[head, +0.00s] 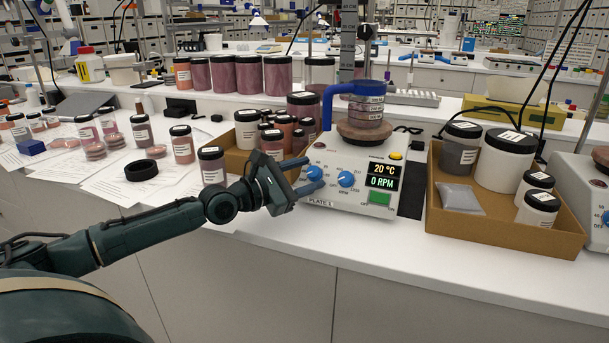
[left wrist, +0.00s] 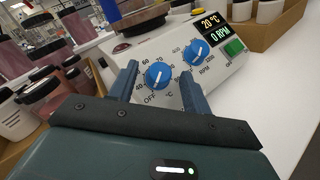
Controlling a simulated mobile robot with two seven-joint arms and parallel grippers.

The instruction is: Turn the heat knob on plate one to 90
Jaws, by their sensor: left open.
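Plate one (head: 335,200) is a white hotplate stirrer labelled PLATE 1, with a display (head: 384,176) reading 20 °C and 0 RPM. Its heat knob (head: 315,173) is blue and on the left of the front panel; in the left wrist view the knob (left wrist: 158,75) has a scale marked OFF and °C. I cannot read its pointer setting surely. My left gripper (head: 306,175) is open, with its fingers on either side of the heat knob. In the left wrist view the fingers (left wrist: 159,71) flank the knob, and contact cannot be told. My right gripper is not in view.
A blue RPM knob (head: 346,179) sits close to the right of the heat knob. A green switch (head: 380,198) is on the panel's lower right. A cardboard tray of jars (head: 505,218) stands to the right. Dark-lidded jars (head: 212,164) stand left, near my arm.

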